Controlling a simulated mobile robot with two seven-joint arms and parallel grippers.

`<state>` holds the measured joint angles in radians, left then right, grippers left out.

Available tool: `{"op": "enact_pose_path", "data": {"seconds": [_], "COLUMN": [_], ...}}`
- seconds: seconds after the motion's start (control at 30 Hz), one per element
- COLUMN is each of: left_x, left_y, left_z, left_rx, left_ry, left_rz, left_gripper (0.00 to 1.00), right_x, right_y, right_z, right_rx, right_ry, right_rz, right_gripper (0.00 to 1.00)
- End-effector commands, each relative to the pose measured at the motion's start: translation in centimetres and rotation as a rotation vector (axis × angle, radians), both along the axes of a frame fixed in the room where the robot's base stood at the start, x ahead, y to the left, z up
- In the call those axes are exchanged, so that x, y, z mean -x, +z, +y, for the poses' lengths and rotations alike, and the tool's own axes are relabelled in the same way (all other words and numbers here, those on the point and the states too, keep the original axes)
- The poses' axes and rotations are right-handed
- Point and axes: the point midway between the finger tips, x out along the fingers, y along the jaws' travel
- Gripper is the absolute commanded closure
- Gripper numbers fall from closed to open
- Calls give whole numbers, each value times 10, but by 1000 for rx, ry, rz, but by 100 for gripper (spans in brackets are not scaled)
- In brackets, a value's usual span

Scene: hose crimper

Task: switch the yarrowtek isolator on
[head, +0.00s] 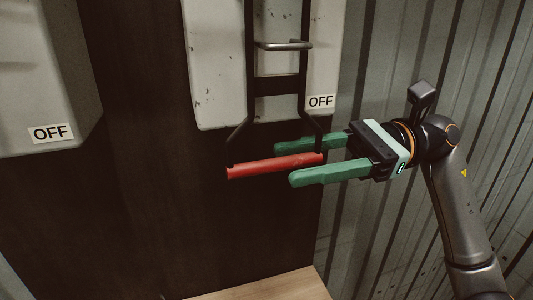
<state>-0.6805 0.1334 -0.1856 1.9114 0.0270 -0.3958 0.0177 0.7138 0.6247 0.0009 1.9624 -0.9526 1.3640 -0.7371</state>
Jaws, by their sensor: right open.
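A pale, chipped isolator box (222,75) hangs on a dark panel, with an OFF label (321,101) at its lower right. A black lever frame (277,85) runs down its front and ends in a red crossbar handle (274,166) below the box. My right gripper (302,163) comes in from the right with green fingers open. Its fingers lie around the right part of the red handle, one finger above and behind, one below and in front. I cannot tell whether they touch it. No maker's name is legible. My left gripper is not in view.
A second pale box (45,85) with its own OFF label (50,132) is at the left on the dark panel (140,200). A corrugated metal wall (375,60) stands at the right. A wooden surface (270,287) shows at the bottom.

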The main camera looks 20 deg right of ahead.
Motion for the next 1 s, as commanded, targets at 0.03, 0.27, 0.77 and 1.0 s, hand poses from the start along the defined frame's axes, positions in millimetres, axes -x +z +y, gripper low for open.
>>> {"op": "enact_pose_path", "data": {"seconds": [0.03,0.27,0.77,1.0], "left_x": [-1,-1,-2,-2], "left_y": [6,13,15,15], "left_z": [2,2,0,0], "left_rx": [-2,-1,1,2], "left_ry": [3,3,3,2], "left_rz": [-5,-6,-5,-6], "left_gripper": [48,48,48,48], "right_x": [1,2,2,2], "right_y": [3,1,0,0], "right_z": [11,40,47,47], "right_rx": [-1,-1,0,0], "right_ry": [4,2,0,0], "right_rz": [0,1,1,1], "right_gripper": [50,50,62,89]}}
